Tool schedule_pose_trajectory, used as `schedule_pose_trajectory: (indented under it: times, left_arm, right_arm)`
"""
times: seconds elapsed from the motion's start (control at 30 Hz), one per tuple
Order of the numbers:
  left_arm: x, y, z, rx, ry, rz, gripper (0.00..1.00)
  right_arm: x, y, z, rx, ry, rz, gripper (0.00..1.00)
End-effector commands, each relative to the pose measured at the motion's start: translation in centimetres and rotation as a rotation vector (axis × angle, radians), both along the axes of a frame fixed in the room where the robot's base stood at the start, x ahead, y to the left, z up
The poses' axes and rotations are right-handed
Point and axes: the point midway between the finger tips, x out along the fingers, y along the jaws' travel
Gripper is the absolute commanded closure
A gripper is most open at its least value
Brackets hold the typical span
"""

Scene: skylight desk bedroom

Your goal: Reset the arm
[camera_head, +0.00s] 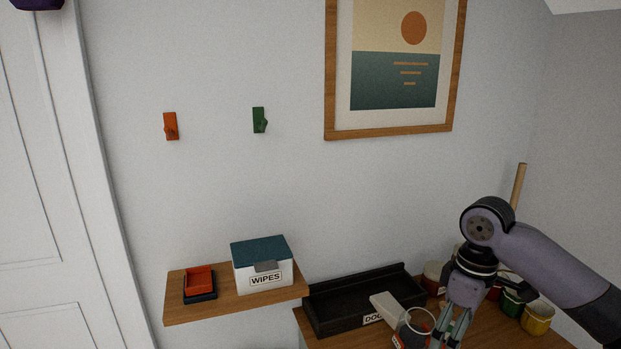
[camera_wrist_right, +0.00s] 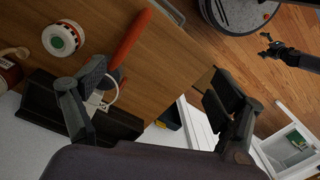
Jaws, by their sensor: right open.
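My right arm comes in from the right in the head view, bent down over the desk. My right gripper (camera_head: 456,326) points downward close to a clear round-rimmed container (camera_head: 419,321); I cannot tell whether they touch. In the right wrist view its fingers (camera_wrist_right: 155,88) are wide apart with nothing held between them. A dark gripper, apparently my left one (camera_wrist_right: 267,44), is small at the upper right of that view, out over the wooden floor.
A wall shelf (camera_head: 215,307) bears a wipes box (camera_head: 263,275) and small trays (camera_head: 199,280).

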Motion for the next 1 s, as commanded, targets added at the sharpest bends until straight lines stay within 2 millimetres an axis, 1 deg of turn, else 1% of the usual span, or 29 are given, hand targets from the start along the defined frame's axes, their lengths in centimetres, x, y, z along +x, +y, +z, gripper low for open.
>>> schedule_pose_trajectory:
  times: [0.03, 0.1, 0.17, 0.37, 0.5, 0.63, 0.77, 0.8, 0.9, 1.0]
  left_arm:
    - [0.6, 0.0, 0.0, -0.001, -0.009, 0.000, 0.08]
    - [0.8, -0.1, 0.1, -0.002, -0.015, 0.000, 0.08]
    - [0.9, -0.1, 0.1, -0.003, -0.017, 0.000, 0.08]
    - [1.2, -0.1, 0.1, -0.002, -0.020, 0.000, 0.08]
    - [1.5, -0.1, 0.1, -0.002, -0.023, 0.001, 0.08]
    - [1.1, -0.1, 0.1, -0.002, -0.017, 0.001, 0.08]
    - [0.3, 0.0, 0.0, 0.000, -0.006, 0.001, 0.08]
    - [0.2, 0.0, 0.0, -0.001, -0.004, 0.001, 0.08]
    - [0.1, 0.0, 0.0, -0.001, -0.003, 0.001, 0.08]
    - [0.2, 0.0, 0.0, -0.001, -0.004, 0.001, 0.08]
  right_arm:
    - [-0.1, 0.5, -0.7, 0.001, 0.000, 0.009, 0.12]
    - [-0.3, 1.0, -1.4, 0.001, -0.003, 0.018, 0.12]
    - [-0.4, 1.4, -2.1, 0.002, -0.007, 0.025, 0.12]
    - [-1.0, 3.2, -4.7, 0.011, -0.022, 0.053, 0.12]
    - [-1.8, 4.9, -7.1, 0.024, -0.038, 0.074, 0.12]
    - [-2.9, 6.9, -9.7, 0.049, -0.060, 0.091, 0.12]
    - [-5.0, 9.6, -13.0, 0.095, -0.091, 0.099, 0.12]
    - [-5.8, 10.5, -14.1, 0.113, -0.104, 0.094, 0.12]
    - [-7.8, 12.5, -16.3, 0.162, -0.141, 0.068, 0.12]
    - [-9.9, 13.9, -18.1, 0.205, -0.177, 0.017, 0.12]
